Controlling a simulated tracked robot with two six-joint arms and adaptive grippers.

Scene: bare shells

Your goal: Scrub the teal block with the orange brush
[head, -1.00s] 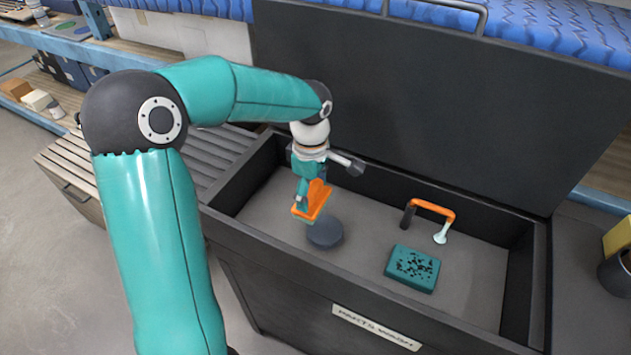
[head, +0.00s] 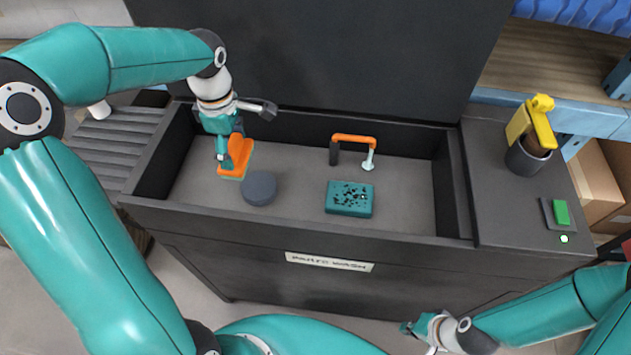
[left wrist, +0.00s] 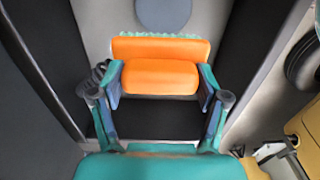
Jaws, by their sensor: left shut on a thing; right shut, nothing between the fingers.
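The teal block (head: 349,198), dotted with black specks, lies on the floor of the dark parts-wash basin (head: 300,222), right of its middle. My left gripper (head: 228,155) is shut on the orange brush (head: 238,158) above the basin's left part. In the left wrist view the brush (left wrist: 160,76) sits between both fingers, its pale green bristles at the far edge. The brush is apart from the block. My right gripper (head: 418,330) is at the bottom of the head view, in front of the basin, shut and empty.
A dark round disc (head: 260,188) lies in the basin between brush and block. An orange-topped spout (head: 354,142) stands behind the block. A yellow object in a dark cup (head: 527,158) and a green switch (head: 560,212) are on the right-hand counter. The raised lid (head: 320,60) stands behind.

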